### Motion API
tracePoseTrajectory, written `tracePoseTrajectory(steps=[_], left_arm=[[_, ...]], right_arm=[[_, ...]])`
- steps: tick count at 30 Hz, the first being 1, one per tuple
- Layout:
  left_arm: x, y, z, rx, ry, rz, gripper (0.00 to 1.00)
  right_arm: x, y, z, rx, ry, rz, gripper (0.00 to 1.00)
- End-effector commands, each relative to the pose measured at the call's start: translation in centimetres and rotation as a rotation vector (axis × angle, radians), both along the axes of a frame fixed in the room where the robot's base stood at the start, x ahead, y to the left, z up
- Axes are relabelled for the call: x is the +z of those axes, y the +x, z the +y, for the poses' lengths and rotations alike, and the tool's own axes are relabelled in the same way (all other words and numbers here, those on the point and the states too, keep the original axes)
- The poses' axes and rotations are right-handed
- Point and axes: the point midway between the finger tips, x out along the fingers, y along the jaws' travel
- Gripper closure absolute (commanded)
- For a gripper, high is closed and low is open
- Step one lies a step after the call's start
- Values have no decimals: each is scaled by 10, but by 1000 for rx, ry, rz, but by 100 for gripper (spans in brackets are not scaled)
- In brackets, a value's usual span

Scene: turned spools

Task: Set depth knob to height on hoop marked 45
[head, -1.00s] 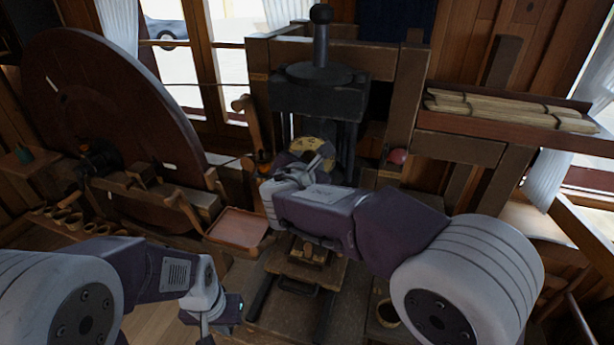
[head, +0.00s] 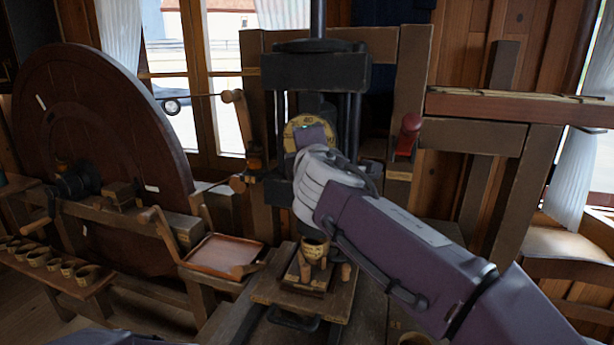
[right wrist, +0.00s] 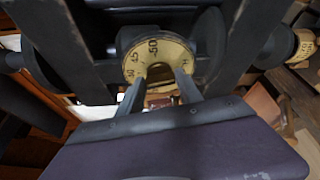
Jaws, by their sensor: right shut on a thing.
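The yellow dial hoop (head: 293,136) sits on the dark press in the head view, partly hidden behind my right gripper (head: 312,140). In the right wrist view the hoop (right wrist: 178,52) shows black numbers, with 50 near its top and 45 to the left of that. My right gripper (right wrist: 160,92) has its two fingers at the hoop's lower part, shut on the depth knob (right wrist: 160,73) at its centre. The knob is mostly hidden between the fingers, and I cannot make out a pointer. My left gripper is out of view.
A wooden cup-like spool (head: 315,248) stands on the carriage under the press. A red-handled lever (head: 408,130) is on the right post. A big wheel (head: 95,150) and a tray (head: 222,254) stand at the left. Several small cups (head: 38,258) line a shelf.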

Motion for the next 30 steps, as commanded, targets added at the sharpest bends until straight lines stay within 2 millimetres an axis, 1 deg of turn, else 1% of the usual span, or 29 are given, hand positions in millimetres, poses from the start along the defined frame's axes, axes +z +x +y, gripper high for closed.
tracePoseTrajectory(steps=[1,9,15,21,24,30], left_arm=[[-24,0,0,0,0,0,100],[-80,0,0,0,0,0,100],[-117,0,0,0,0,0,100],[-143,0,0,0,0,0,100],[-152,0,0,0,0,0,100],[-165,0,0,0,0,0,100]], right_arm=[[-14,0,0,-1,41,-13,99],[-18,0,0,-1,284,-90,99],[-20,1,1,-1,461,-145,99],[-19,2,2,-3,617,-196,99],[-19,2,2,-3,684,-216,99],[-19,2,3,-5,783,-246,99]])
